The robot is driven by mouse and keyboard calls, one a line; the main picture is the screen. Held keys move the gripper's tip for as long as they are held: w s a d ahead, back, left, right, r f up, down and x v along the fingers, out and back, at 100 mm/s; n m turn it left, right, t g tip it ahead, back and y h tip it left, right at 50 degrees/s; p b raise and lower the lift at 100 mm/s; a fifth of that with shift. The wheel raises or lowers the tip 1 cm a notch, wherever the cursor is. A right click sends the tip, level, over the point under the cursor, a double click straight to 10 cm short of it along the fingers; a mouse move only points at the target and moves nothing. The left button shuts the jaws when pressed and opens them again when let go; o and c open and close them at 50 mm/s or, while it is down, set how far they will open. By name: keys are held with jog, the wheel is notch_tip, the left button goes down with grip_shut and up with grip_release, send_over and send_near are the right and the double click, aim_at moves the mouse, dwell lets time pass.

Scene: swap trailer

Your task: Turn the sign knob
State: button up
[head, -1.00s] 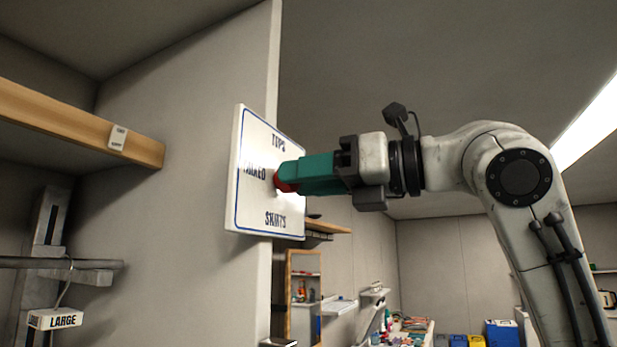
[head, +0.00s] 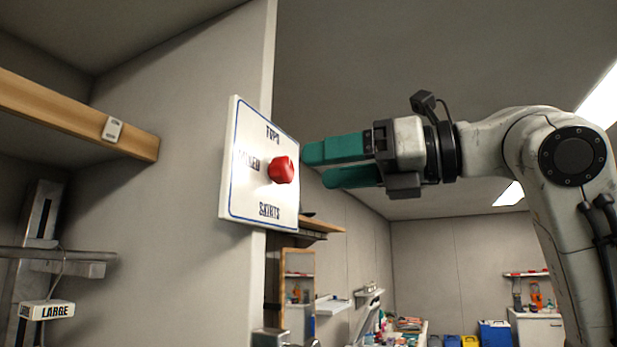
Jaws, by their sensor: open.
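The white sign (head: 248,205) is fixed to the grey wall panel and has a blue border. It reads TOPS at the top, MIXED at the left and SKIRTS at the bottom. The red knob (head: 281,170) sits in the middle of the sign, uncovered. I cannot tell for sure which word its pointer faces. My gripper (head: 313,166), with green fingers, is open and empty. It is to the right of the knob, apart from it, with its fingers facing the sign.
A wooden shelf (head: 60,110) with a small tag is at the left. Below it are a rail (head: 50,254) and a LARGE size marker (head: 46,310). Shelves, a cluttered table and blue and yellow bins (head: 494,333) stand far back.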

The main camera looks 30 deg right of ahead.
jog(key=b+v, duration=0.1)
jog(key=v, duration=0.5)
jog(key=shift+s, duration=0.1)
dwell(0.3)
